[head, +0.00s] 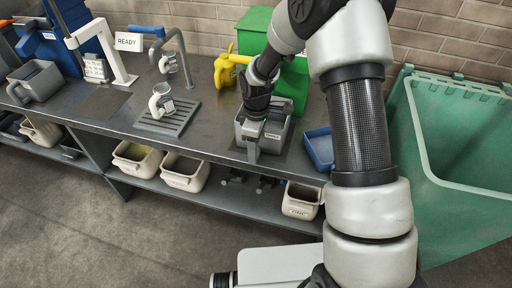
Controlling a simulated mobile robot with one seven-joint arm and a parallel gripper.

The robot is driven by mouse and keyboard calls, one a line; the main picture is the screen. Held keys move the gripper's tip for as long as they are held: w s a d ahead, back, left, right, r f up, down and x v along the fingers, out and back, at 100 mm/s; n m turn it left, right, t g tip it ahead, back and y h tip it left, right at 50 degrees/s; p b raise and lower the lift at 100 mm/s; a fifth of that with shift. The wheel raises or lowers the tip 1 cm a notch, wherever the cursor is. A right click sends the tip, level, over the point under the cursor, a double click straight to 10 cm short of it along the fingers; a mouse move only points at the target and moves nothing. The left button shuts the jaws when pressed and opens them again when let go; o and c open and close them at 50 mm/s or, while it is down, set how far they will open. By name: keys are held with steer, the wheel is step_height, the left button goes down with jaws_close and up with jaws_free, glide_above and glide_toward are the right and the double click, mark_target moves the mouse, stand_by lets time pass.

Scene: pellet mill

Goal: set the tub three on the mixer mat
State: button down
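A grey tub (277,133) with a front handle and a small white label stands on the bench below my gripper; I cannot read the label surely enough to call it tub three. My gripper (254,117) points down at the tub's handle side. Its fingertips are too small and dark to show whether they are open or shut on the handle. A second grey tub (38,79) with a handle stands at the bench's left end. A dark mat (97,105) lies bare on the bench in front of a white stand; I cannot tell whether it is the mixer mat.
A drip grate (172,121) holds a white jug (160,103) under a grey spout. A green machine (253,27) with a yellow part stands behind the tub, a blue tray (320,150) right of it. Cream bins (185,174) sit on the lower shelf. A large green bin (455,190) stands right.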

steer(key=shift+f, duration=0.15)
jaws_free()
stand_by(0.6)
stand_by(0.4)
steer(key=shift+r+p, duration=2.95)
steer(key=shift+r, duration=1.6)
